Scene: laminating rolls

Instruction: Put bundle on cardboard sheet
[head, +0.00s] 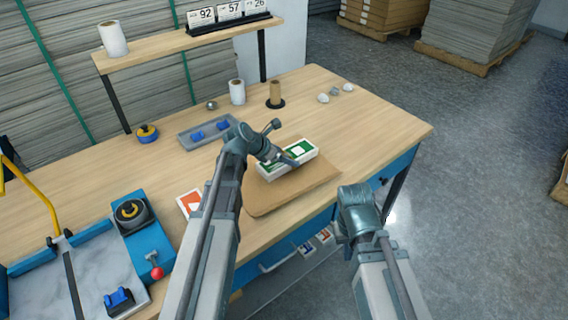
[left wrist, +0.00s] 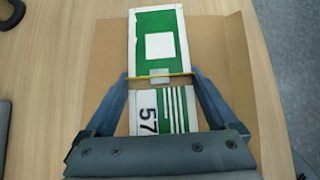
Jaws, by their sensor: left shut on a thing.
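The bundle (head: 301,150) is a green and white stack of cards. In the left wrist view the bundle (left wrist: 158,50) shows a yellow band across it and a "57" on its near part. My left gripper (head: 285,158) is shut on the bundle, with one finger on each side of it in the wrist view (left wrist: 160,80). The bundle is over the brown cardboard sheet (head: 292,190), which lies flat near the table's front edge; I cannot tell whether they touch. My right gripper (head: 362,215) is in front of the table edge, empty-looking, its fingers not clear.
An orange and white card (head: 188,203) lies left of the sheet. A grey tray (head: 190,140) with blue items is behind it. A blue machine (head: 140,235) and trimmer board stand at left. Rolls (head: 237,92) stand at the back.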

